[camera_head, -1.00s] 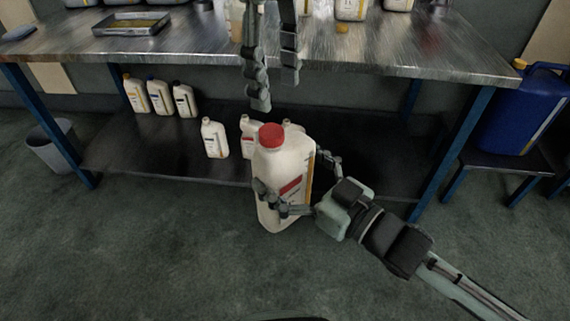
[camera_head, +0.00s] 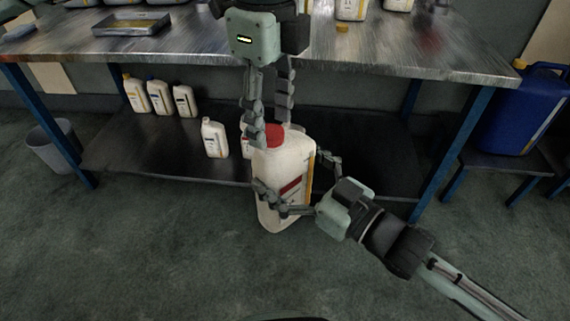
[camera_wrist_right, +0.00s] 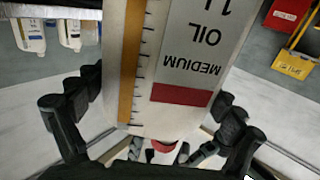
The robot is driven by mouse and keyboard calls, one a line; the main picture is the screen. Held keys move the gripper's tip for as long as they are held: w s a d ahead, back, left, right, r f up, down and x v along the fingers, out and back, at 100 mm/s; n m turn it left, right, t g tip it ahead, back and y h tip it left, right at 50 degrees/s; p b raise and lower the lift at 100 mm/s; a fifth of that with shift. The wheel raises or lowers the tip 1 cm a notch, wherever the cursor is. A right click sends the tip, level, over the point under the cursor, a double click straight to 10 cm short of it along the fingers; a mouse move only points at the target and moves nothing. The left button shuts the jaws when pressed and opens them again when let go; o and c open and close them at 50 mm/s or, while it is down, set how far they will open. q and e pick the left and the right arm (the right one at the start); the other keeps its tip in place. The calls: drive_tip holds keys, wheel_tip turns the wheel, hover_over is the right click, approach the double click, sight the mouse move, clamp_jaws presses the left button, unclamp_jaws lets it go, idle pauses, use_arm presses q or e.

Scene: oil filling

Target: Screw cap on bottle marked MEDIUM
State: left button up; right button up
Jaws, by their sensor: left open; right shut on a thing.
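The white bottle (camera_head: 284,178) has a red cap (camera_head: 273,136) on its top. Its label, with a red band, reads OIL MEDIUM in the right wrist view (camera_wrist_right: 185,70). My right gripper (camera_head: 297,186) is shut around the bottle's body and holds it upright in front of the bench's lower shelf. My left gripper (camera_head: 267,135) points down from above, open, its fingers on either side of the red cap. The left finger partly hides the cap. I cannot tell whether the fingers touch it.
A metal workbench (camera_head: 400,58) with a lower shelf (camera_head: 350,178) stands behind. Several white bottles (camera_head: 213,138) stand on that shelf. A blue canister (camera_head: 512,112) is on a stand at right. A grey bin (camera_head: 54,146) is at left. The floor in front is clear.

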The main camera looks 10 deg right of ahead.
use_arm(q)
drive_tip(key=shift+f, duration=0.55)
